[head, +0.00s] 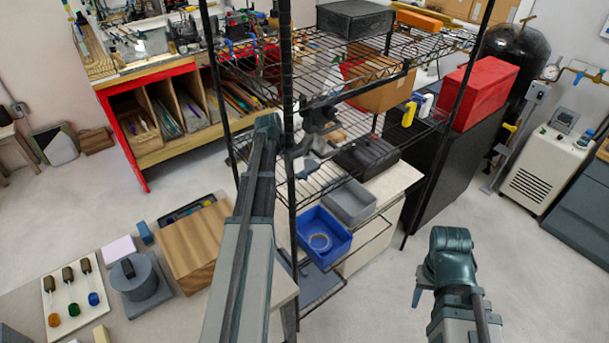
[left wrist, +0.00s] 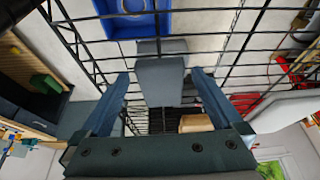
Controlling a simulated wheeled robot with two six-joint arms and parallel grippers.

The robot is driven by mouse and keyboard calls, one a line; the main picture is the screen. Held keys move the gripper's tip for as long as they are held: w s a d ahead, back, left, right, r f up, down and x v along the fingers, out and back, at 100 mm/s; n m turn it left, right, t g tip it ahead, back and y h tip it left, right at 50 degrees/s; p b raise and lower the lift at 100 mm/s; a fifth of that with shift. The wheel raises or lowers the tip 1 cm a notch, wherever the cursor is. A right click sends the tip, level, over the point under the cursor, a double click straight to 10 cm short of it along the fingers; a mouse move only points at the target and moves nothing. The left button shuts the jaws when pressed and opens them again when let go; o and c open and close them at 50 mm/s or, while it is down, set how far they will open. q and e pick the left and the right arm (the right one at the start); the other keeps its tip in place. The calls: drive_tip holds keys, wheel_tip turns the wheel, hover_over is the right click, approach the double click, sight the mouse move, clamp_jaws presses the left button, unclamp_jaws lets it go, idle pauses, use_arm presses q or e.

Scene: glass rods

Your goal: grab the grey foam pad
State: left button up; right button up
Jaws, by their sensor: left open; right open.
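A grey block that looks like the foam pad (left wrist: 160,80) shows in the left wrist view, between and beyond the fingertips of my left gripper (left wrist: 160,84). It lies in front of the wire shelf's bars. In the head view a small grey piece (head: 305,168), perhaps the same pad, shows on the wire shelf just below my left gripper (head: 318,138), partly hidden by it. My left gripper is open, with a visible gap between its fingers; I cannot tell whether it touches the pad. My right gripper (head: 418,296) is open, away from the shelf at lower right, its fingers mostly hidden.
The wire rack (head: 289,100) has black posts close to my left arm. A tan block (left wrist: 197,123) is near the pad. A blue bin (head: 345,245) with a tape roll and a grey bin (head: 350,204) stand lower down.

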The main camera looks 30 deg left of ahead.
use_arm(q)
drive_tip(key=shift+w+f, duration=0.1)
drive_tip(key=shift+f, duration=0.1)
drive_tip(key=c, duration=1.2)
drive_tip(key=shift+c, duration=0.2)
drive_tip(key=shift+r, duration=0.1)
drive_tip(key=s+a, duration=0.3)
drive_tip(key=s, duration=0.7)
drive_tip(key=s+a, duration=0.4)
drive_tip(key=s, duration=0.6)
drive_tip(key=s+a, duration=0.4)
drive_tip(key=s, duration=0.6)
